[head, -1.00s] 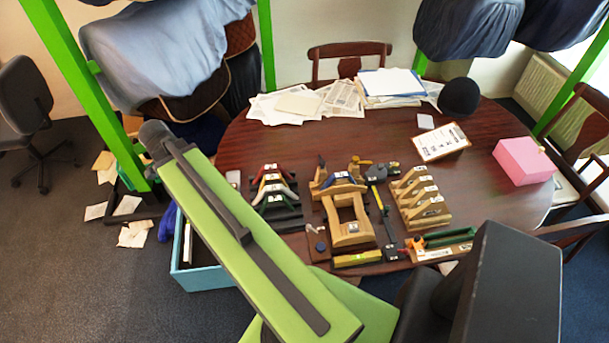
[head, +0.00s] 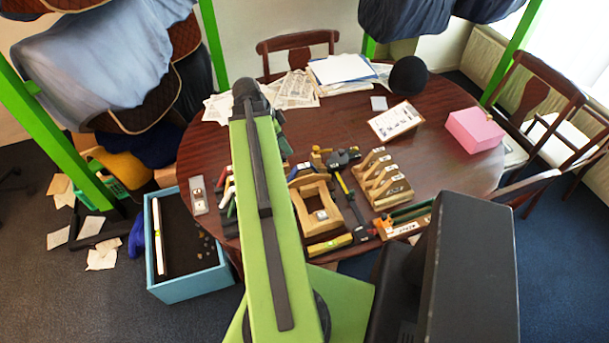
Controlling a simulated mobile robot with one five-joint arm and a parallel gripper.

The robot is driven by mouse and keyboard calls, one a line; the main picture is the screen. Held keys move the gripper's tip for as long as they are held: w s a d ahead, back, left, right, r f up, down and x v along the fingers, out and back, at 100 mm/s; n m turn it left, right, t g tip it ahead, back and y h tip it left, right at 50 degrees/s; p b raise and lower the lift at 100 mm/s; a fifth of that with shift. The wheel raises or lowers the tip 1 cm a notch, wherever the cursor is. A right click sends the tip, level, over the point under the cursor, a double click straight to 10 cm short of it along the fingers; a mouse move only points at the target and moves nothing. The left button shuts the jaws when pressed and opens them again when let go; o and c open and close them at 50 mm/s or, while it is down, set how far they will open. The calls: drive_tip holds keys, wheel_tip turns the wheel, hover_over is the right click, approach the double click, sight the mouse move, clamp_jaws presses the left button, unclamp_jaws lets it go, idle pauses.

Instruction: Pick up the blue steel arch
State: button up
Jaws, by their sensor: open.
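The blue steel arch (head: 301,172) shows only as a small bluish piece on a wooden block beside my arm, at the back of the wooden frame (head: 318,208). My green arm rises through the middle of the head view and covers part of that area. A dark part shows just right of the arm's far end. My gripper's jaws cannot be made out; they are hidden behind the arm.
The arm also hides most of the coloured arches left of the wooden frame. A wooden rack (head: 386,185) stands to the right, a pink box (head: 474,131) farther right. A blue bin (head: 190,289) stands at the table's left. The table (head: 345,125) is clear behind the tools.

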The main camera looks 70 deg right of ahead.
drive_tip(key=b, duration=0.6)
approach(303, 165)
wheel_tip(303, 165, down, 3)
drive_tip(key=shift+s+r, duration=0.15)
drive_tip(key=shift+s, duration=0.15)
drive_tip(key=shift+d, duration=0.1)
drive_tip(key=b+x, duration=0.5)
drive_tip(key=shift+s+d, duration=0.15)
drive_tip(key=shift+r, duration=0.1)
drive_tip(key=shift+c, duration=0.5)
clamp_jaws()
